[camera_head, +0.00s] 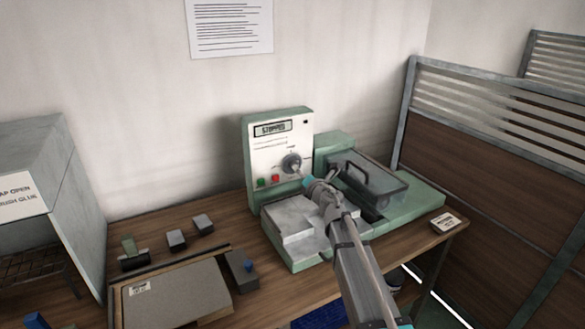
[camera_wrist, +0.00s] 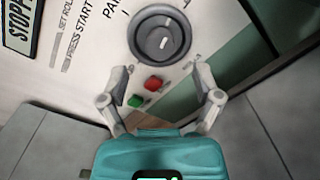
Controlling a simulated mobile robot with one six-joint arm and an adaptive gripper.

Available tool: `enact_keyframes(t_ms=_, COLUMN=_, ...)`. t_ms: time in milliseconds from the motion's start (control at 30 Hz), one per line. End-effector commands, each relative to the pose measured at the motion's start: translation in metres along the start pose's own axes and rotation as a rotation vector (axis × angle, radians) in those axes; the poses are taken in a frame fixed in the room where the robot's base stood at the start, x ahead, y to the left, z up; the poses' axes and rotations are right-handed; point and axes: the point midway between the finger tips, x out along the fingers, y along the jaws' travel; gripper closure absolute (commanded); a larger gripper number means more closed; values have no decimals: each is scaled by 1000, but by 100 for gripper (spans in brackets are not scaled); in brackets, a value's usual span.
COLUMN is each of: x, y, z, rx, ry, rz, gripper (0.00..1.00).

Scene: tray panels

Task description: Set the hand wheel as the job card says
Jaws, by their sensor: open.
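A round grey dial (camera_head: 291,163) with a pale pointer mark is on the white front panel of a green machine (camera_head: 262,160). It is the only wheel-like part I see, and it also shows in the wrist view (camera_wrist: 146,48). My gripper (camera_wrist: 161,76) is open and empty, its fingertips just below the dial, apart from it. In the head view my gripper (camera_head: 308,183) is in front of the panel's lower right. A small card (camera_head: 446,221) lies at the table's right end; its print is unreadable. I cannot tell whether it is the job card.
A green button (camera_wrist: 135,100) and a red button (camera_wrist: 153,84) sit between my fingers below the dial. The display (camera_head: 271,128) reads STOPPED. A clear handled cover (camera_head: 365,180) stands right of the panel. A grey board (camera_head: 175,295) and small blocks lie left; a partition (camera_head: 480,150) stands right.

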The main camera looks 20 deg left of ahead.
Motion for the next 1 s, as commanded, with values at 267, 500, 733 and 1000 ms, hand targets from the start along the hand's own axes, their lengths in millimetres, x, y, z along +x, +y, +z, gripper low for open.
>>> enact_keyframes(t_ms=267, x=38, y=0, z=0, rx=0, ry=0, rz=-1, gripper=18)
enact_keyframes(t_ms=500, x=48, y=0, z=-1, rx=0, ry=0, rz=0, gripper=18)
enact_keyframes(t_ms=733, x=48, y=1, z=-1, rx=0, ry=1, rz=0, gripper=18)
enact_keyframes(t_ms=1000, x=48, y=1, z=-1, rx=0, ry=1, rz=1, gripper=55)
